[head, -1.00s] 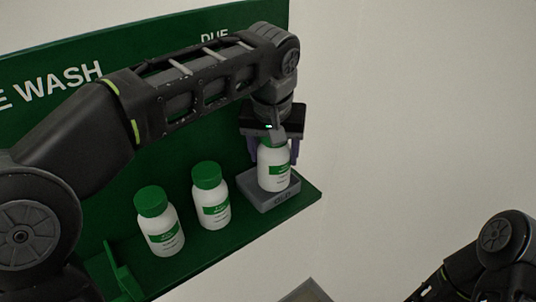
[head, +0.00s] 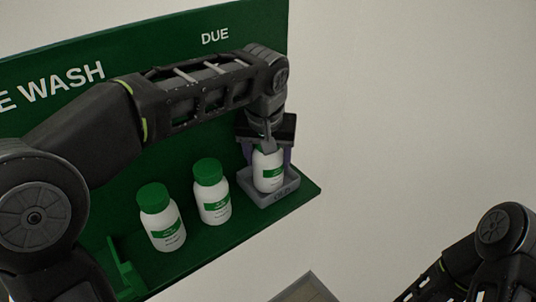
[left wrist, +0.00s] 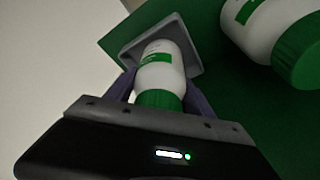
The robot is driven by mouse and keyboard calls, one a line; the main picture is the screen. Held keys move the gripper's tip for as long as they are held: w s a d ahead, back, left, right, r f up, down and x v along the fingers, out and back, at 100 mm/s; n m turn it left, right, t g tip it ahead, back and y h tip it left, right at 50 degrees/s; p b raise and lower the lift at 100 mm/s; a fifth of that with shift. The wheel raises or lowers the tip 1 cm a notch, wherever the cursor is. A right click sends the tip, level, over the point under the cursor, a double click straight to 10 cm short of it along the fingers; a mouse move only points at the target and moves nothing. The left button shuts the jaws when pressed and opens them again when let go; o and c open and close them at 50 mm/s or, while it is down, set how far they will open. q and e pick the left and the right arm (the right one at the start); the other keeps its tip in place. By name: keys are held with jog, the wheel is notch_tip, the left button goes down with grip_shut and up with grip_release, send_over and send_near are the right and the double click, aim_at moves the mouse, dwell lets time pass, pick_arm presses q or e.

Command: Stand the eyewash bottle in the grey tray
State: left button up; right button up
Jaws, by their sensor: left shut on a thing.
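A white eyewash bottle with a green cap and label (head: 269,172) is upright at the grey tray (head: 284,197) on the right end of the green shelf. My left gripper (head: 267,158) reaches down from above and is shut on this bottle around its upper part. The gripper hides most of the cap in the head view. In the left wrist view the bottle (left wrist: 160,75) sits between the purple-grey fingers, its base inside the tray outline (left wrist: 124,54). I cannot tell whether its base touches the tray floor. My right gripper is not in view.
Two more white bottles with green caps, a near one (head: 162,222) and a middle one (head: 212,195), stand on the shelf (head: 235,236) left of the tray. A green back panel (head: 215,75) rises behind. A green bracket (head: 122,268) is at the shelf's left.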

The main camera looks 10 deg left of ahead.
pick_arm(q)
jog(key=shift+f, duration=0.15)
jog(key=o, duration=1.8)
jog(key=shift+c, duration=0.2)
